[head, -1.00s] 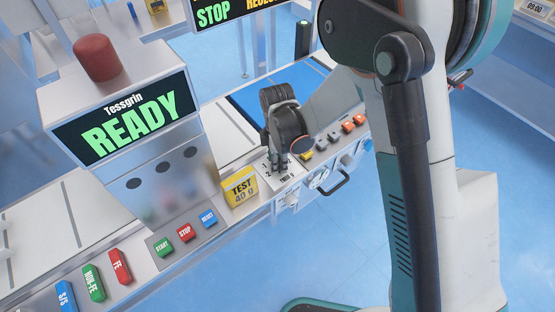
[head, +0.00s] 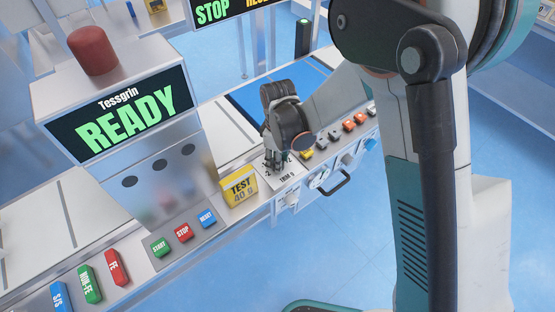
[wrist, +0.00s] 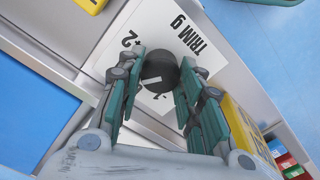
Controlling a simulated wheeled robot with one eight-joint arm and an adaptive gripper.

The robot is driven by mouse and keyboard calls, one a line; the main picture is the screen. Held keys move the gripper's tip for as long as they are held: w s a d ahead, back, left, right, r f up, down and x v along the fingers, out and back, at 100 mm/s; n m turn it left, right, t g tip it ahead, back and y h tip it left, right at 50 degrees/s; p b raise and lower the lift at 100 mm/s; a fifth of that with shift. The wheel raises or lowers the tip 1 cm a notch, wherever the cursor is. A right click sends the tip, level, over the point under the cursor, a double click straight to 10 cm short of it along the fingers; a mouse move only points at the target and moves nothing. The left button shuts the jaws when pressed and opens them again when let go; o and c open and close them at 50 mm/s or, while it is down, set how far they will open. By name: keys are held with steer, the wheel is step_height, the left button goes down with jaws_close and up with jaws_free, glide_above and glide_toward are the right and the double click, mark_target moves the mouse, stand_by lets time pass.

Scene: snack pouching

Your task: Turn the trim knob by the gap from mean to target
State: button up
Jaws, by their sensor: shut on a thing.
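The dark round trim knob (wrist: 160,70) stands on a white plate (wrist: 185,25) printed "TRIM g", with "+2" and a minus mark on its scale. My gripper (head: 276,166) points down over this plate, which shows its "TRIM g" label (head: 287,178) in the head view. In the wrist view, my gripper's two green-padded fingers (wrist: 160,85) are shut on the knob, one on each side. A light line shows on the knob's top. The fingers cover part of the scale, and the knob is hidden by them in the head view.
A yellow "TEST 40 g" block (head: 240,188) stands just left of the plate. START, STOP and RESET buttons (head: 184,232) lie farther left, below the "READY" display (head: 125,120). A row of small coloured buttons (head: 335,138) runs to the right. A black handle (head: 338,188) sticks out in front.

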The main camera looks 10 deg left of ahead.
steer(key=shift+m, duration=1)
steer(key=o, duration=1.1)
steer(key=shift+c, duration=0.2)
steer(key=shift+r, duration=0.15)
step_height(320, 180, up, 12)
steer(key=shift+w, duration=0.15)
